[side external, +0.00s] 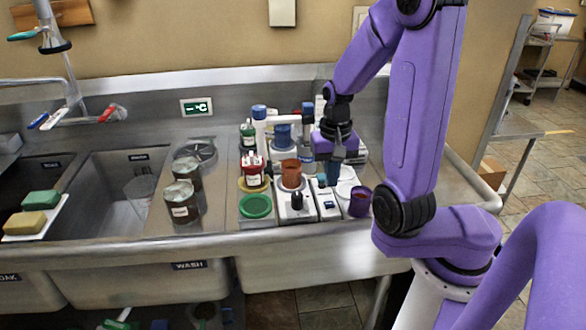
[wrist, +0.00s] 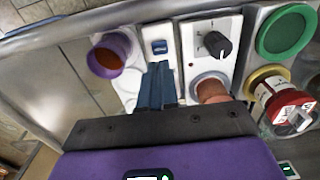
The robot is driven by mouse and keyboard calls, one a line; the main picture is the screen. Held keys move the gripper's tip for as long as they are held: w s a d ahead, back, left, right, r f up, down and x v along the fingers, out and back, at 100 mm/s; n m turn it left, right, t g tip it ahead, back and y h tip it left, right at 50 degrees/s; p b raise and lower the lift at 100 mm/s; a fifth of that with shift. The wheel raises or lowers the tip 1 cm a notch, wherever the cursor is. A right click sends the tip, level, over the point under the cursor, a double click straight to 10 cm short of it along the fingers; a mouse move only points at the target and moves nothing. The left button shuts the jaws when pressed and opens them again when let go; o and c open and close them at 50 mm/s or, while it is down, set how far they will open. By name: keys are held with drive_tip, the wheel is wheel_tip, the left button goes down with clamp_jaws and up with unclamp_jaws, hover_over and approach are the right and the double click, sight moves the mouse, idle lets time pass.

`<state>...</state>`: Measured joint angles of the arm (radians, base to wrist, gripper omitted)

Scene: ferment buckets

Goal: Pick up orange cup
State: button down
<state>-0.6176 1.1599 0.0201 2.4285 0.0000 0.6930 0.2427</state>
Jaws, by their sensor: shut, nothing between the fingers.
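The orange cup (side external: 291,173) stands upright on a white device with a black knob (side external: 297,202) in the side view. In the wrist view the orange cup (wrist: 211,90) is right of my fingers, its lower part hidden by my gripper body. My gripper (side external: 333,177) points down just right of the cup, apart from it. In the wrist view my gripper (wrist: 158,72) has its two blue fingers together with nothing between them.
A purple cup (side external: 360,203) stands to the right, near the counter's front edge. Bottles crowd behind. Dark jars (side external: 182,203) stand farther left beside the sink.

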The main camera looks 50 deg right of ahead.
idle(0.4)
drive_tip(key=shift+c, duration=1.8)
unclamp_jaws()
drive_tip(key=w+r+m, duration=0.1)
drive_tip(key=w+r, duration=0.6)
drive_tip(key=m+h, duration=0.1)
approach(292, 166)
drive_tip(key=shift+t+h, duration=0.3)
drive_tip(key=shift+t, duration=0.2)
drive_tip(key=f, duration=0.5)
drive_tip(key=s+f, duration=0.1)
drive_tip(key=f, duration=0.2)
drive_tip(key=shift+s+a+f, duration=0.1)
drive_tip(key=shift+a+f, duration=0.2)
drive_tip(key=shift+a, duration=0.1)
